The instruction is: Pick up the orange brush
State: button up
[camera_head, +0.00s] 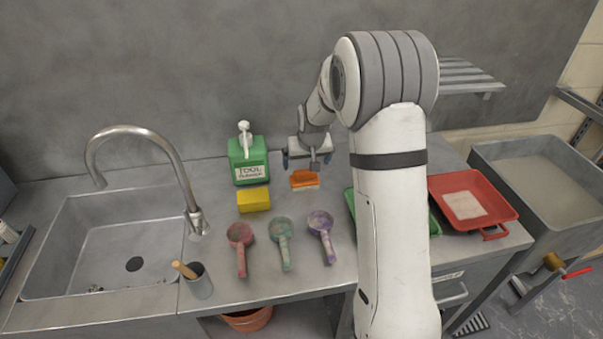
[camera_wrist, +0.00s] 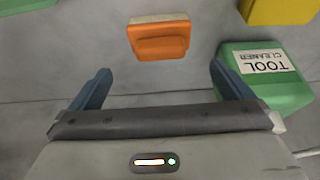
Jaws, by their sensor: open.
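The orange brush (camera_head: 304,178) lies on the metal counter, with an orange back and a pale bristle edge. It also shows in the wrist view (camera_wrist: 160,41), ahead of the fingers near the top middle. My gripper (camera_head: 307,160) is above and just behind the brush in the head view. Its two blue fingers are spread wide and empty in the wrist view (camera_wrist: 158,82). The brush is apart from both fingers and lies across the gap between them.
A green tool cleaner bottle (camera_head: 248,160) and a yellow sponge (camera_head: 254,199) stand left of the brush. Three scoops, red (camera_head: 240,238), green (camera_head: 282,232) and purple (camera_head: 321,226), lie in front. A red tray (camera_head: 490,200) is at right, a sink (camera_head: 110,245) at left.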

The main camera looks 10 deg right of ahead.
aim_at(305, 171)
jog(key=shift+w+f, duration=0.75)
jog(key=shift+p+x, duration=0.3)
jog(key=shift+x, duration=0.55)
jog(key=shift+s+p+x, duration=0.2)
jog(key=shift+p+x, duration=0.25)
jog(key=shift+x, duration=1)
jog(key=shift+s+p+x, duration=0.2)
jog(key=shift+p+x, duration=0.25)
jog(key=shift+x, duration=0.95)
jog(key=shift+f, duration=0.15)
jog(key=shift+c, duration=0.4)
jog(key=c, duration=0.8)
jog(key=shift+c, duration=0.2)
